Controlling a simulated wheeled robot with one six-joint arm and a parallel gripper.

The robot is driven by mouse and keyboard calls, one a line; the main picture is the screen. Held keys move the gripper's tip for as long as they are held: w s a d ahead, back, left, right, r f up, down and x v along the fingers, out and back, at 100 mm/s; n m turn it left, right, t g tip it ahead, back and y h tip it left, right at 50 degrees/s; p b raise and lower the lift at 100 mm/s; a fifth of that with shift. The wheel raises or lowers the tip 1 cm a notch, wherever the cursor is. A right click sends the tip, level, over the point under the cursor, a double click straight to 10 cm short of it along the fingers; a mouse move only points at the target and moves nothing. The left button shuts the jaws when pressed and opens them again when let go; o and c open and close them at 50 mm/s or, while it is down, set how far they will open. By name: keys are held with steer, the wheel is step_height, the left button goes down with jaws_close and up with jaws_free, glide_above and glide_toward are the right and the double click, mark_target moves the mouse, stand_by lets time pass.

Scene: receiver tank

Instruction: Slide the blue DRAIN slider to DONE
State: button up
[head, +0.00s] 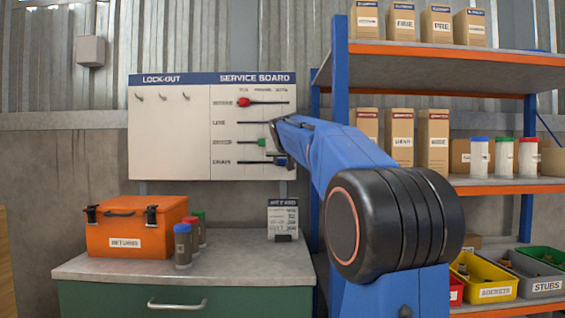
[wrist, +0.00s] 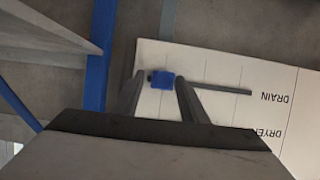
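The blue DRAIN slider (wrist: 162,79) shows in the wrist view between my two gripper fingers, with a small gap visible on each side. It sits near the end of its dark track (wrist: 225,89) that is farther from the DRAIN label. In the head view the blue slider (head: 281,161) is at the right end of the bottom row, about under the third column heading. My gripper (wrist: 160,80) is open around the slider; in the head view it is at the board's right edge, partly hidden by my arm. The service board (head: 170,140) hangs on the wall.
A red slider (head: 243,102) and a green slider (head: 262,142) are on rows above. A counter (head: 100,268) below holds an orange case (head: 140,228), several capped jars and a small sign (head: 283,215). A shelf rack (head: 440,55) with boxes stands close on the right.

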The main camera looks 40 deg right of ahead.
steer(key=shift+a+r, duration=0.1)
steer(key=v, duration=1.7)
steer(key=shift+s+a, duration=0.15)
steer(key=s+a+f+n+g+y, duration=0.2)
steer(key=s+a+f, duration=0.6)
steer(key=f, duration=0.9)
steer(key=s+a+f+n+g+y, duration=0.2)
steer(key=s+a+f, duration=0.6)
steer(key=s+f, duration=0.5)
steer(key=s+a+f+n+g+y, duration=0.2)
steer(key=s+a+f, duration=0.6)
steer(key=f, duration=1.3)
steer(key=s+y, duration=0.1)
steer(key=s, duration=0.2)
steer(key=shift+f+n, duration=0.35)
steer(key=shift+n, duration=0.05)
steer(key=shift+w, duration=0.1)
